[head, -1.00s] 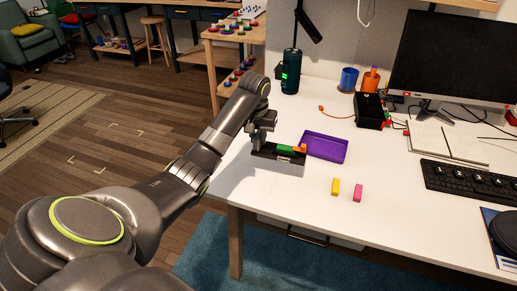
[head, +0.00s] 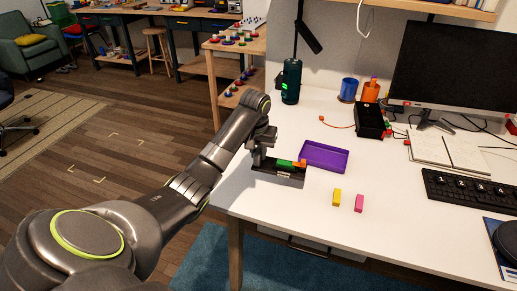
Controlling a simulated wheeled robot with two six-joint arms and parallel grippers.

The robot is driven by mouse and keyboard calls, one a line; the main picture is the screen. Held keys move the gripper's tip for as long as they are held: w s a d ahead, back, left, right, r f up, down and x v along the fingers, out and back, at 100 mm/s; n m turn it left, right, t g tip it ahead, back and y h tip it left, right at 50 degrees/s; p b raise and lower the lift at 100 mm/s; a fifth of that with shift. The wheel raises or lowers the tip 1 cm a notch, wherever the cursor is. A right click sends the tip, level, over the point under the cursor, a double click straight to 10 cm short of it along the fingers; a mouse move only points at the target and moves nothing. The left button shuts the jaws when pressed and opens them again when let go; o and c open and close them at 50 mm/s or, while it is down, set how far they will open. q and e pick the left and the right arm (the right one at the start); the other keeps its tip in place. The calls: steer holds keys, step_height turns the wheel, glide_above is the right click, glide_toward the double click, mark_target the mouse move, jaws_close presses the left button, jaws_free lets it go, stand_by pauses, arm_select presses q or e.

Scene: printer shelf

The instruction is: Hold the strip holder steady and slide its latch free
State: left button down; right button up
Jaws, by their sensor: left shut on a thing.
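The strip holder (head: 290,180) is a dark, narrow tray near the left part of the white table. A green strip (head: 285,163) and an orange piece (head: 300,163) show along its top, with a small pale patch between. I cannot tell which part is the latch. My left gripper (head: 259,160) is shut on the holder's left end, reaching it from above; its fingers are small and dark against it. Whether the holder touches the table is unclear. My right gripper is not in view.
A purple tray (head: 323,147) lies just right of the holder. A yellow block (head: 337,197) and a pink block (head: 359,203) stand in front of it. A black box (head: 370,120), keyboard (head: 470,190) and monitor (head: 455,60) are farther right. The table front is clear.

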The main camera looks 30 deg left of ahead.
mark_target(259, 165)
arm_select(q)
steer(key=shift+f+b, duration=0.55)
steer(key=shift+f, duration=2.25)
steer(key=shift+r, duration=0.1)
steer(key=shift+s+d+f, duration=0.1)
steer(key=shift+s+f, duration=0.05)
steer(key=shift+f, duration=0.2)
steer(key=c, duration=1.2)
jaws_free()
steer(key=shift+r, duration=0.1)
steer(key=shift+r, duration=0.15)
